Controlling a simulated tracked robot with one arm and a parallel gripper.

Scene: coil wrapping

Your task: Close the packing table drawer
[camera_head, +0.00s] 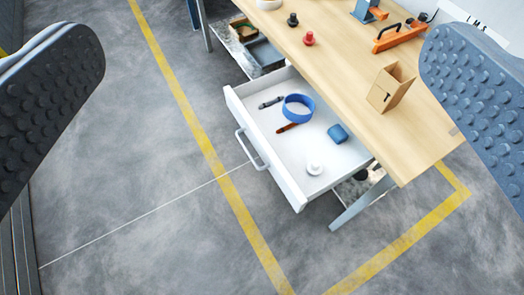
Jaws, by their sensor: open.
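The white packing table drawer (242,117) stands pulled out from under the wooden packing table (345,45). Its grey bar handle (251,149) is on the front panel, facing left. In the drawer lie a blue tape roll (297,108), a blue block (338,133), a white round piece (314,168), a dark tool and a reddish-brown tool. My gripper (262,115) is open, with one studded grey finger at the left edge and the other at the right. Nothing is between the fingers up close; the drawer is farther off, in the gap between them.
A lower shelf holds a dark tray (264,54). Grey floor with yellow lines lies clear left of the drawer.

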